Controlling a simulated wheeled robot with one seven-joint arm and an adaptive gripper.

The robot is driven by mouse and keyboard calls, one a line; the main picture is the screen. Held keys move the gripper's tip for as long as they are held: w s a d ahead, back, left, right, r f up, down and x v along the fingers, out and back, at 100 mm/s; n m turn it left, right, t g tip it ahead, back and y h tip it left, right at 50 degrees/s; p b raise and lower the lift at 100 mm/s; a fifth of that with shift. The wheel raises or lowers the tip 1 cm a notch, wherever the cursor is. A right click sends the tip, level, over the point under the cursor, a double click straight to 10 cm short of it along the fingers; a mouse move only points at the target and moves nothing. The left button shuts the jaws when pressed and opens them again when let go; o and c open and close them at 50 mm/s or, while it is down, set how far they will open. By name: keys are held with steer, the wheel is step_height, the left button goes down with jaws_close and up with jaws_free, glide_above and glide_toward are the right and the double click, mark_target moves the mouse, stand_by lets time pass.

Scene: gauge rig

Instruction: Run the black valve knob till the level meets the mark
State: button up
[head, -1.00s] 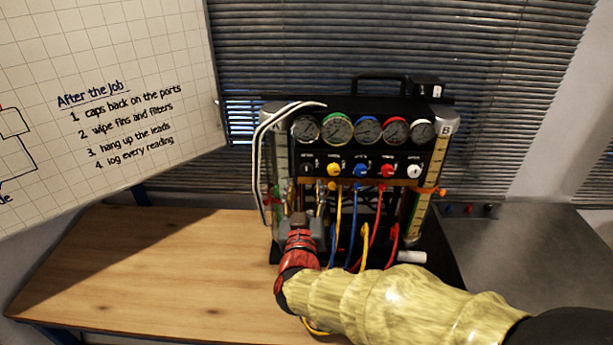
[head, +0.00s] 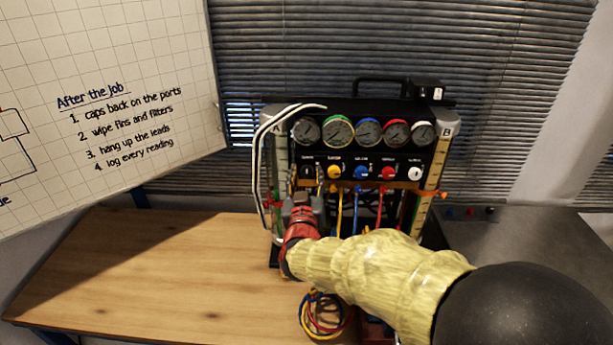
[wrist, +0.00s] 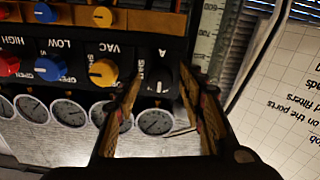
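The black valve knob (head: 307,171) sits at the left end of the knob row on the gauge rig, under the leftmost gauge. In the upside-down wrist view the black knob (wrist: 163,79) is by the letter A, between my fingertips. My gripper (wrist: 162,88) is open, one finger on each side of the knob, with no clear contact visible. In the head view my gripper (head: 305,188) is in front of the rig's lower left. Scaled column A (head: 280,158) stands left of the gauges; the wrist view shows part of its scale (wrist: 208,30). Its liquid level and mark cannot be made out.
Yellow (head: 334,172), blue (head: 361,172), red (head: 387,172) and white knobs (head: 414,173) run rightward from the black one. Column B (head: 436,165) has an orange marker (head: 441,194). Coiled hoses (head: 325,312) lie in front. The left bench top (head: 150,265) is clear.

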jaws_close()
steer(key=shift+m+b, duration=0.3)
steer(key=shift+b, duration=0.15)
steer(key=m+b, duration=0.3)
steer(key=b, duration=0.1)
steer(key=shift+f+m, duration=0.15)
steer(key=shift+m, duration=0.15)
steer(key=m+b, duration=1)
steer(key=shift+m+b, duration=1.55)
steer(key=shift+m, duration=0.25)
